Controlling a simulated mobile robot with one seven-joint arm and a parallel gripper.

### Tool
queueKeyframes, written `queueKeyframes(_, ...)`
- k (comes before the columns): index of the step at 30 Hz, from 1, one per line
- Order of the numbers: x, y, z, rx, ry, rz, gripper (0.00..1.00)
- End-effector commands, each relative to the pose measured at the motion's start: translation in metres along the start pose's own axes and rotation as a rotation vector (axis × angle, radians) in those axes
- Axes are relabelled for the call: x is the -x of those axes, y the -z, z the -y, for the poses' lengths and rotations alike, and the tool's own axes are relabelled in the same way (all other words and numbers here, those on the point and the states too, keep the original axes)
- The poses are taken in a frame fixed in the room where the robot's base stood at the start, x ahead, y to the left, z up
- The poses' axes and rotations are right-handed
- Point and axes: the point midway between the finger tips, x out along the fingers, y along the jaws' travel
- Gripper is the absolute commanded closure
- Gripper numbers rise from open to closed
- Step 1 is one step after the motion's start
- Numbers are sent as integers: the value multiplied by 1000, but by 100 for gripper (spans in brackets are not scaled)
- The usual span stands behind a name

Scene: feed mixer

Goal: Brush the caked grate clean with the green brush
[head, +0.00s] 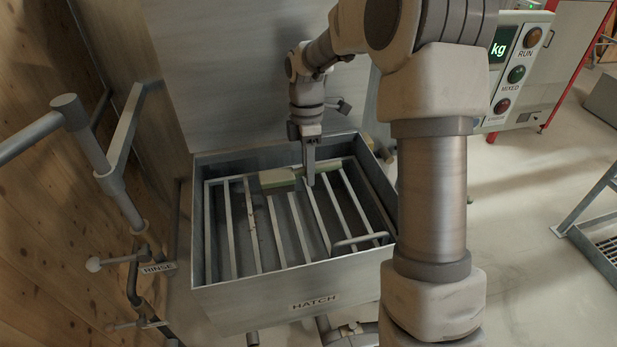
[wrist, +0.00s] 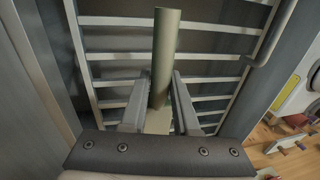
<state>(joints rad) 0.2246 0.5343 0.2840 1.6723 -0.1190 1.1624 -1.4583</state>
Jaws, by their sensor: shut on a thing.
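The grate (head: 276,222), a frame of pale metal bars, lies inside the open grey hatch box (head: 240,310). My gripper (head: 310,176) is over the back middle of the grate, pointing down. It is shut on the green brush, whose dull green handle (wrist: 166,55) stands between the fingers (wrist: 160,95) in the wrist view. In the head view a pale green length of the brush (head: 277,176) shows left of the fingers, close above the bars. The bristles are hidden, so I cannot tell whether they touch the grate. Small dark marks show on a left bar.
A looped handle (head: 360,241) rises at the grate's front right. The box walls stand around the grate, with a tall grey panel (head: 245,70) behind. Pipes with a RINSE tag (head: 158,268) are at left. A control panel (head: 517,75) reading kg is at upper right.

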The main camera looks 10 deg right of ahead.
Motion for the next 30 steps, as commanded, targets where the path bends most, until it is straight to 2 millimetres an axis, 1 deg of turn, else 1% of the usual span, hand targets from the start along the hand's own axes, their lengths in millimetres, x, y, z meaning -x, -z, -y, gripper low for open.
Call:
queueKeyframes(3, 13, 0, 2, 0, -3, 0, 100)
queueKeyframes(18, 62, 2, 13, 0, -2, 0, 100)
queueKeyframes(23, 70, 2, 15, 1, -1, 0, 100)
queueKeyframes(30, 71, 2, 15, 1, 0, 0, 100)
